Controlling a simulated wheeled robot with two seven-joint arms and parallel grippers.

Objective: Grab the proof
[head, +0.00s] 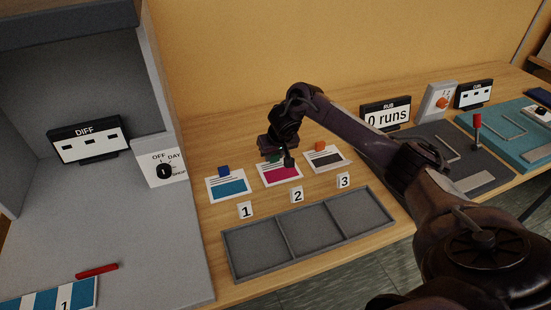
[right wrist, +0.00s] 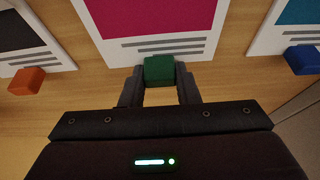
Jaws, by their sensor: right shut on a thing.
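Three printed proofs lie in a row on the wooden table. The left proof (head: 229,188) has a cyan panel and a blue block. The middle proof (head: 280,175) has a magenta panel and a green block, and it also shows in the right wrist view (right wrist: 150,20). The right proof (head: 325,160) has a dark grey panel and an orange block. My right gripper (head: 281,158) is over the middle proof's far edge. In the right wrist view its fingers are shut on the green block (right wrist: 159,71). My left gripper is not in view.
A grey tray (head: 285,227) with three empty compartments lies in front of the proofs, behind it number tags 1, 2 and 3. A grey booth (head: 185,258) with a DIFF display (head: 89,140) and a dial switch (head: 161,168) stands left. A RUB counter (head: 386,115) stands right.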

